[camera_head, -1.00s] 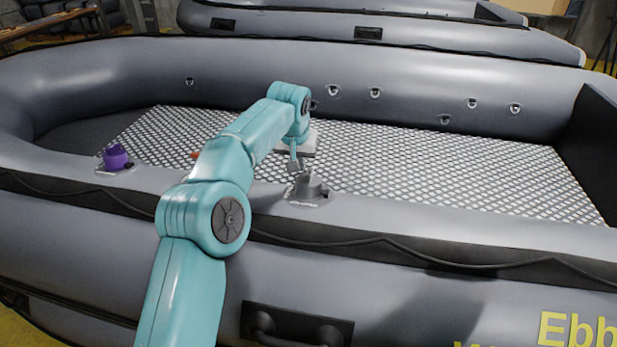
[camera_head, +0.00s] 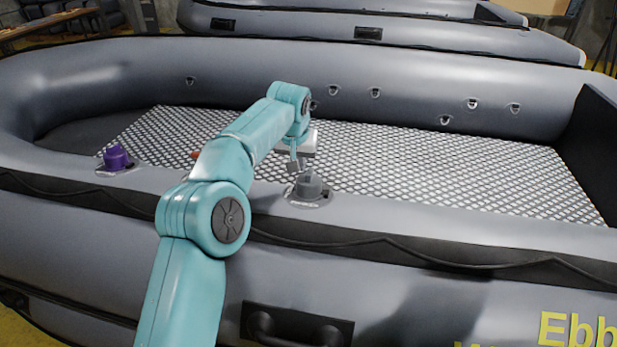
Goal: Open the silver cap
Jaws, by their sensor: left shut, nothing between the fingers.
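The silver cap (camera_head: 309,187) sits upright on a round valve base on the near tube of the grey inflatable boat (camera_head: 480,212). My left arm comes in from the lower left and reaches over the tube. Its small gripper (camera_head: 293,167) hangs just left of and behind the cap, close to its top. The fingers are shut with nothing held; I cannot tell whether they touch the cap. A purple cap (camera_head: 116,158) sits on another valve on the same tube, to the left. My right gripper is not in view.
The boat's floor has a checkered metal-look surface (camera_head: 450,165). A whitish block (camera_head: 308,141) lies on it behind my gripper, partly hidden by my arm. A black handle (camera_head: 296,328) is on the near side. A second boat (camera_head: 300,27) stands behind.

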